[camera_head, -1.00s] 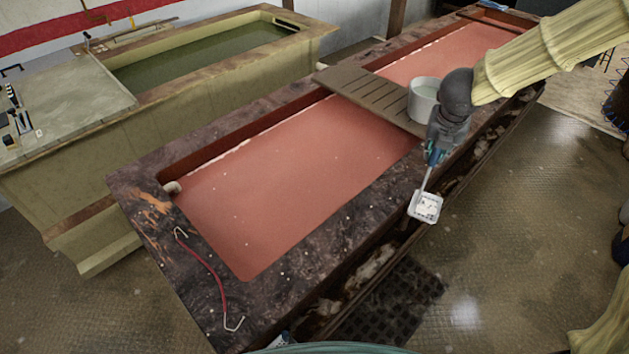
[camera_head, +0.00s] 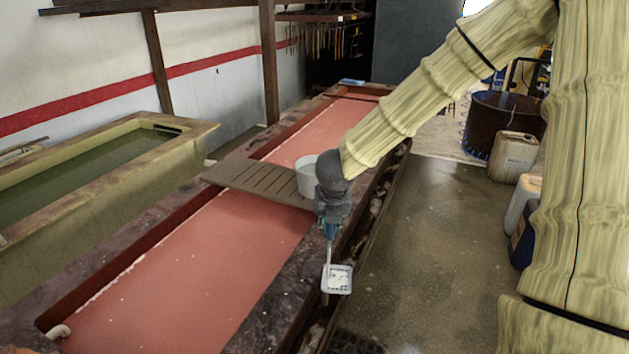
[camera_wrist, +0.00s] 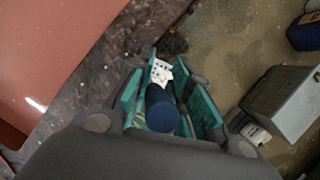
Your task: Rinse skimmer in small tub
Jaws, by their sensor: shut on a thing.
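The skimmer (camera_head: 337,279) has a pale, square, flat head at the end of a thin shaft. In the wrist view its blue handle (camera_wrist: 161,108) lies between the teal fingers of my gripper (camera_wrist: 168,98). My gripper (camera_head: 331,226) is shut on the handle in the head view, and the head hangs down over the tank's right edge. The small tub (camera_head: 307,182) is round and pale grey, with its right side partly hidden by my wrist. It stands on a slatted board (camera_head: 245,180), behind my gripper and apart from the skimmer.
The board spans a long tank of red liquid (camera_head: 190,265) with a dark stone rim. A yellowish tank of green liquid (camera_head: 165,160) stands to the left. Canisters (camera_head: 513,157) and a dark round vat (camera_head: 490,120) stand at right. The floor (camera_head: 430,240) between is clear.

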